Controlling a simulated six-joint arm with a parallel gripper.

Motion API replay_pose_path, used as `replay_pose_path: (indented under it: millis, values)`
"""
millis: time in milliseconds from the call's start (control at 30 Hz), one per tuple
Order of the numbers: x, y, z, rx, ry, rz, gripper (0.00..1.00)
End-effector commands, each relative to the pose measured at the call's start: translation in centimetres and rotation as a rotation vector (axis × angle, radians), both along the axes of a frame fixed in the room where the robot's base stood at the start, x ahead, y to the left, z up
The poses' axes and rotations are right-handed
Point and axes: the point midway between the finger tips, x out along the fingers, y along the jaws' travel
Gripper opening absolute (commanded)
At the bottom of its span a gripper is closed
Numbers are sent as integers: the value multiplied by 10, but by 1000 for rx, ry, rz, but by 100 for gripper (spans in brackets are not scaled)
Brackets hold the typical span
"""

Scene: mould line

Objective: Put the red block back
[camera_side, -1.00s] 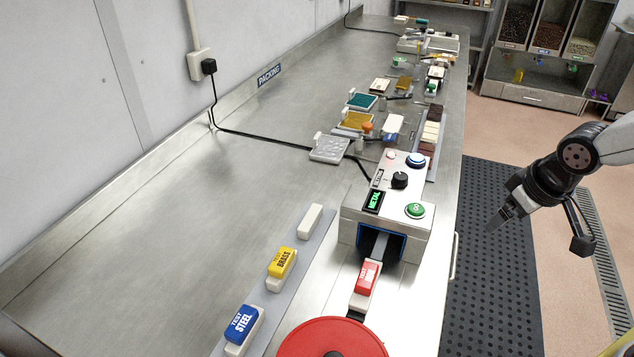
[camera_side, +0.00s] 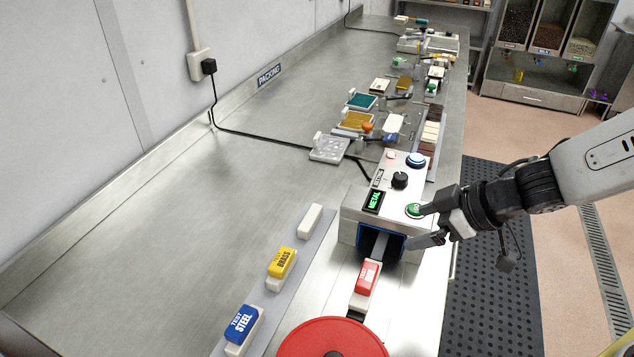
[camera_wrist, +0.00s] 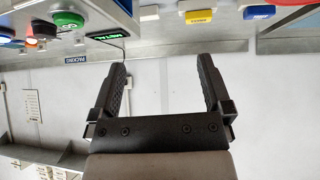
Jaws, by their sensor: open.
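The red block (camera_side: 367,278) sits on a white base in front of the detector's blue-edged opening, between the detector (camera_side: 350,229) and a red disc. A row at the left holds a bare white stand (camera_side: 309,220), a yellow brass block (camera_side: 282,262) and a blue steel block (camera_side: 241,323). My gripper (camera_side: 424,225) is open and empty beside the detector's right front, by its green button, apart from the red block. In the wrist view the open fingers (camera_wrist: 162,62) have nothing between them. The red block is not clearly seen there.
The red disc (camera_side: 332,340) stands at the front. The detector's green display (camera_side: 373,201) reads METAL. Moulds and small tools (camera_side: 365,122) crowd the bench beyond it. A black cable crosses the bench. The bench at left (camera_side: 150,240) is clear.

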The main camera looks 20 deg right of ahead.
Motion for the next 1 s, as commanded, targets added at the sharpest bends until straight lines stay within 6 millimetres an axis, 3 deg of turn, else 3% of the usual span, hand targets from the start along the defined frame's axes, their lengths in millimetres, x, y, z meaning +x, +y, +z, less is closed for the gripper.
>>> replay_pose_path:
  millis: [267, 733, 1000]
  values:
    - [-15, 28, -3, 51, 17, 124, 100]
    - [-14, 26, -26, 49, 18, 116, 100]
    - [-14, 26, -59, 49, 22, 117, 100]
